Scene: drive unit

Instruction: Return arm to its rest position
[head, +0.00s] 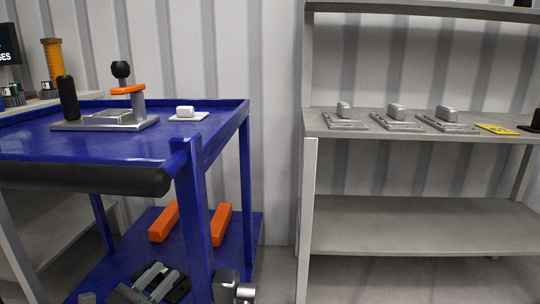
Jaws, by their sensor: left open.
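My left gripper (158,281) shows low in the head view, in front of the blue cart's lower shelf. It is dark with pale grey finger parts, open, and nothing shows between its fingers. It appears apart from the cart (120,146), but the exact gap is hard to judge. Most of my left arm is below the picture edge.
The cart top holds a metal fixture (105,121) with black knobs and a small white block (185,112). Orange bars (221,225) lie on its lower shelf. A grey rack (420,225) at right carries several metal parts; its lower shelf is empty.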

